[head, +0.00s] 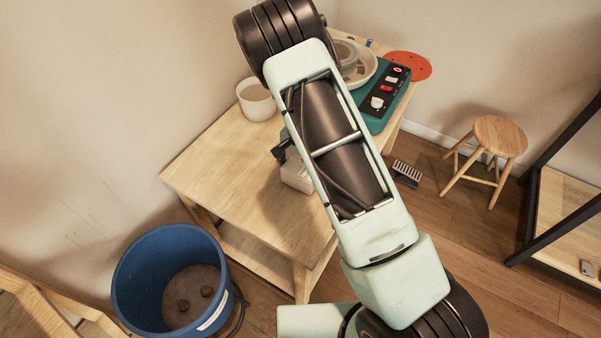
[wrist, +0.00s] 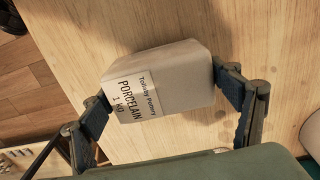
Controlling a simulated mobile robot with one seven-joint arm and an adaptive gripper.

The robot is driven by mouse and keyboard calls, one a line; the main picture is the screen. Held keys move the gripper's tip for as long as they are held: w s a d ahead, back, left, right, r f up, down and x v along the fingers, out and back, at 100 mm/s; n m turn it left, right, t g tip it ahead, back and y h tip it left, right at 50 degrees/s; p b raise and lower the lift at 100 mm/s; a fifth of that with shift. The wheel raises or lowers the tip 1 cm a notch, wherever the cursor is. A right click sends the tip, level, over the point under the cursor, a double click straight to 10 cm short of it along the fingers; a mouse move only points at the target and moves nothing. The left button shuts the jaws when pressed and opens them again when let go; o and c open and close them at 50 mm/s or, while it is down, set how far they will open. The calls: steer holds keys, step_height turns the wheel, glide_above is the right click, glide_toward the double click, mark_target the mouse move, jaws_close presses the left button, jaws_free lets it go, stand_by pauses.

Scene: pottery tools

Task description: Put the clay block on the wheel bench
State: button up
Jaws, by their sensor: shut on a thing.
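The clay block is a pale grey package labelled "PORCELAIN 1 KG" (wrist: 180,75). In the wrist view it sits between the two fingers of my gripper (wrist: 165,104), which is shut on it. In the head view a part of the block (head: 296,176) shows beside my arm, over the wheel bench (head: 225,175), a light wooden table. My arm hides the rest of the block and most of my gripper (head: 283,152). The block is over the bare bench top; whether it touches the wood, I cannot tell.
A teal pottery wheel (head: 384,105) and a white pot (head: 257,100) stand on the bench's far part. A blue bucket (head: 127,282) stands at the near left, a stool (head: 498,135) at the right. The bench's left part is clear.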

steer(key=shift+w+f, duration=0.1)
steer(key=shift+f, duration=0.25)
steer(key=shift+f, duration=0.1)
steer(key=o, duration=2.1)
step_height(320, 180, up, 12)
steer(key=shift+r+b, duration=0.1)
steer(key=shift+b, duration=0.2)
